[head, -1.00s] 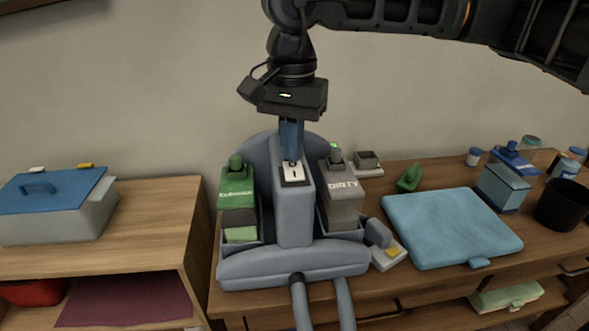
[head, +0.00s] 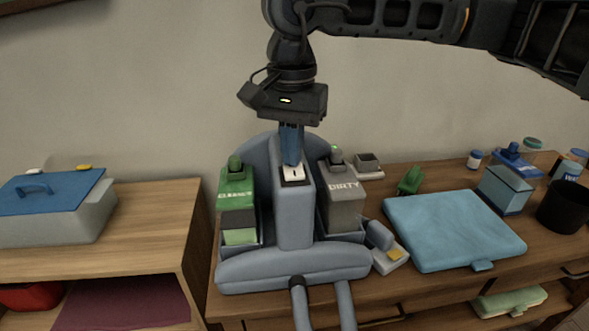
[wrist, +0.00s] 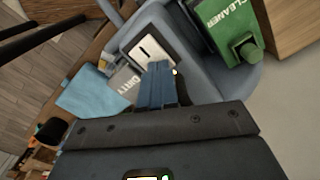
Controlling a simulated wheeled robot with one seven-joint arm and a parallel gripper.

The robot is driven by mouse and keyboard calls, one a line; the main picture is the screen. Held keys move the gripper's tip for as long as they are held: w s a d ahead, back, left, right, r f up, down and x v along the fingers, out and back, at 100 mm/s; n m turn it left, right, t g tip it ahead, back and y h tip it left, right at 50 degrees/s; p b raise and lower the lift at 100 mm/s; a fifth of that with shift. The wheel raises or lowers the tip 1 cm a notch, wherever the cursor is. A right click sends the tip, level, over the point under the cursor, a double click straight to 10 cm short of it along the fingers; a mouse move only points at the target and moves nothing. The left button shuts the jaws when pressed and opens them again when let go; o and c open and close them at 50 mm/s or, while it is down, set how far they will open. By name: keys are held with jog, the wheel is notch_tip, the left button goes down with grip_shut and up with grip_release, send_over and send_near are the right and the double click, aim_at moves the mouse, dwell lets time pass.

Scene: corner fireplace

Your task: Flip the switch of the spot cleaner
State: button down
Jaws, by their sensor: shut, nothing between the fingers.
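The spot cleaner (head: 293,215) is a grey-blue machine standing on the wooden cabinet, with a green CLEANER tank (head: 237,190) on its left and a grey DIRTY tank (head: 342,198) on its right. Its white rocker switch (head: 294,176) sits on top of the centre column and also shows in the wrist view (wrist: 147,51). My gripper (head: 292,160) is shut and empty, pointing down with its blue fingertips over the back end of the switch. The fingers hide that end, and I cannot tell whether they touch it.
A light blue folded cloth (head: 450,228) lies right of the cleaner. A black cup (head: 563,206), a blue box (head: 503,189) and several jars stand at the far right. A grey case with a blue lid (head: 55,205) sits on the left cabinet.

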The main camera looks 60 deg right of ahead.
jog(key=shift+r+p, duration=1.05)
jog(key=shift+r, duration=2.35)
